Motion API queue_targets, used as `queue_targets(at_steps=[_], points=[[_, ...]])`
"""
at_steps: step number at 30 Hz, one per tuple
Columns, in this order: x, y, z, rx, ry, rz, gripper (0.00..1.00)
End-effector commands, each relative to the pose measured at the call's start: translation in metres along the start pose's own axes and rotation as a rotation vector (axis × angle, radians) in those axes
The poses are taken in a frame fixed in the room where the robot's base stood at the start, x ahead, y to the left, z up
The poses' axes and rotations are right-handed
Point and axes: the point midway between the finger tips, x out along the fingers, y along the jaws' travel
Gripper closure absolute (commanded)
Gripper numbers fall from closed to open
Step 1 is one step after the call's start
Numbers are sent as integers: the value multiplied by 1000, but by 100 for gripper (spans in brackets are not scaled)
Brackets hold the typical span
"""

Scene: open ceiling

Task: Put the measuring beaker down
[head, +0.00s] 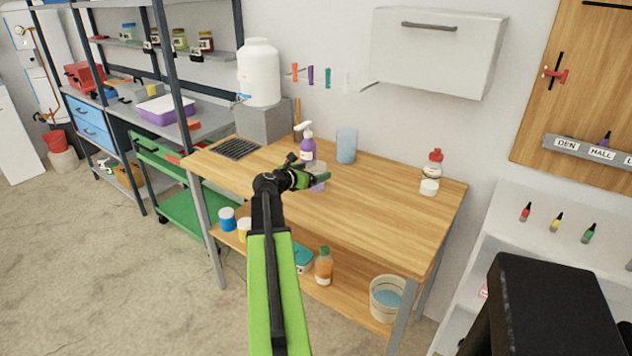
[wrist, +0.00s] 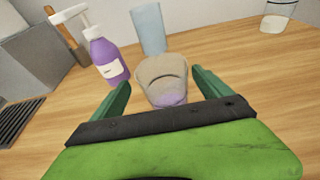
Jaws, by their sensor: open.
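The measuring beaker (wrist: 163,72) is a clear greyish cup with a little purple in its bottom. It stands upright on the wooden bench (head: 385,205), and in the head view (head: 319,184) it is partly hidden by my gripper. My gripper (wrist: 160,80) is open, with one green finger on each side of the beaker. In the wrist view gaps show between the fingers and the beaker. The head view also shows my gripper (head: 314,172) low over the bench top.
A purple spray bottle (head: 307,149) stands just behind the beaker, to its left. A blue tumbler (head: 346,146) stands behind it. The bench's front right is clear.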

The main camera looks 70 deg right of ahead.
Motion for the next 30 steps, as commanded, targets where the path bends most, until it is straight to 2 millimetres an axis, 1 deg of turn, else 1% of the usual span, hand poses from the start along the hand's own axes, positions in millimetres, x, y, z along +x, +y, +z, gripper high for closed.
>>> queue_targets(at_steps=[6, 9, 15, 17, 30], points=[[37, -4, -3, 2, 1, -3, 12], [50, -4, -2, 2, 1, -2, 12], [50, -5, 0, 1, 1, -1, 12], [50, -5, 0, 1, 0, -1, 18], [50, -6, 0, 1, 0, -2, 76]])
